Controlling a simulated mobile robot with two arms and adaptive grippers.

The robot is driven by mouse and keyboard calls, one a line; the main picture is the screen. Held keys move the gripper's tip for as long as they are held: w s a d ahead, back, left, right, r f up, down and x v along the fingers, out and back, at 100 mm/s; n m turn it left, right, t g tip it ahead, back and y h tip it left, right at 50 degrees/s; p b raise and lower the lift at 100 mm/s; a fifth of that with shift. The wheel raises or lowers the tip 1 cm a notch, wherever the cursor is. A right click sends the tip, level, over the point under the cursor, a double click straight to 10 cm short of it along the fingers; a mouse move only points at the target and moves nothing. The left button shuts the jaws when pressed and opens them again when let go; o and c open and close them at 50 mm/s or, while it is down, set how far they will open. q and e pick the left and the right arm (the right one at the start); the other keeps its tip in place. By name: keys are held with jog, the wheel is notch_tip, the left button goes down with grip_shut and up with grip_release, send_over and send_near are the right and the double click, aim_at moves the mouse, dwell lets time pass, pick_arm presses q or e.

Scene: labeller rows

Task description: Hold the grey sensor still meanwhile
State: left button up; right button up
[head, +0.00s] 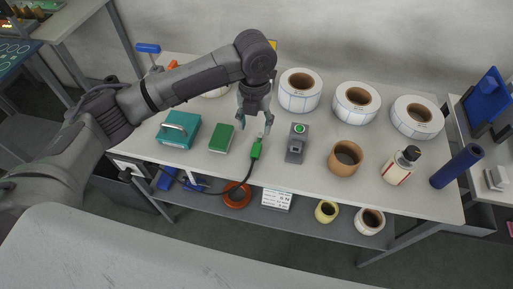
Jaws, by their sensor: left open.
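The grey sensor (295,149), a small grey block with a green ring on its top end, lies on the table (208,172) near the middle. My left gripper (257,127) comes down from above, a little to the left of the sensor. Its fingers are spread and nothing is between them. A green plug (256,149) on a black cable is just below the fingertips; I cannot tell whether they touch it. The sensor is apart from the gripper. My right gripper does not show.
Left of the plug are a green box (221,139) and a teal case (179,129). Right of the sensor are a brown roll (345,158), a white bottle (401,166) and a blue cylinder (457,166). Large label rolls (357,103) line the back. A shelf with small rolls lies below.

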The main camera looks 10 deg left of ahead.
aim_at(257, 147)
pick_arm(q)
jog(key=f, duration=0.6)
jog(key=f+p, duration=0.1)
jog(key=f, duration=0.2)
jog(key=shift+d+f, duration=0.25)
jog(key=shift+f, duration=0.05)
grip_shut()
